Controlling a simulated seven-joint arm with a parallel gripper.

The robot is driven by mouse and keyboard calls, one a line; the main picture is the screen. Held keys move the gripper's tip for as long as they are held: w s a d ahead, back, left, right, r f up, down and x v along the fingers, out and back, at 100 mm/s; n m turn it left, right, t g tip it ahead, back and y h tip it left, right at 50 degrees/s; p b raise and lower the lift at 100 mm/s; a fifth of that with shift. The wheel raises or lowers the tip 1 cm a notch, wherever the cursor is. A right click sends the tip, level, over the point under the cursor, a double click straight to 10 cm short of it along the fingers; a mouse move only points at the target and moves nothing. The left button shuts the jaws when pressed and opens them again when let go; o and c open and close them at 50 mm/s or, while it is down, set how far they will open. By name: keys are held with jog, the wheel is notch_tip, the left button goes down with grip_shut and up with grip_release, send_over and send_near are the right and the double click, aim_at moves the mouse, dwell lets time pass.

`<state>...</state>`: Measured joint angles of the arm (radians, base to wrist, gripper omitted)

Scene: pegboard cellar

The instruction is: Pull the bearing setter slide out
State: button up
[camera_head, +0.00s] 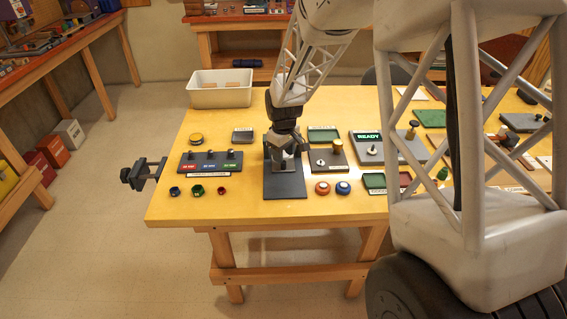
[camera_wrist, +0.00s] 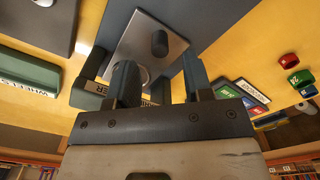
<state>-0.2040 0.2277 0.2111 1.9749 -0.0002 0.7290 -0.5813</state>
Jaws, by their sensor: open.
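The bearing setter stands on a dark base plate (camera_head: 286,189) near the front edge of the yellow table. In the wrist view I see its silver metal plate (camera_wrist: 178,50) with an upright black knob (camera_wrist: 160,42), and a label ending in "ER" beside it. I take the silver plate to be the slide, but cannot be sure. My gripper (camera_head: 284,154) is right over the setter, pointing down, and hides much of it in the head view. In the wrist view my gripper (camera_wrist: 160,82) is open, its fingers apart. The knob appears beyond the fingertips; contact is not clear.
A block with several knobs (camera_head: 210,161) and small coloured cups (camera_head: 196,190) lie left. A knobbed plate (camera_head: 327,156) and two round pieces (camera_head: 332,187) sit close right. A READY panel (camera_head: 368,137) is farther right. A white bin (camera_head: 220,97) stands behind.

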jog(key=shift+f, duration=2.25)
grip_shut()
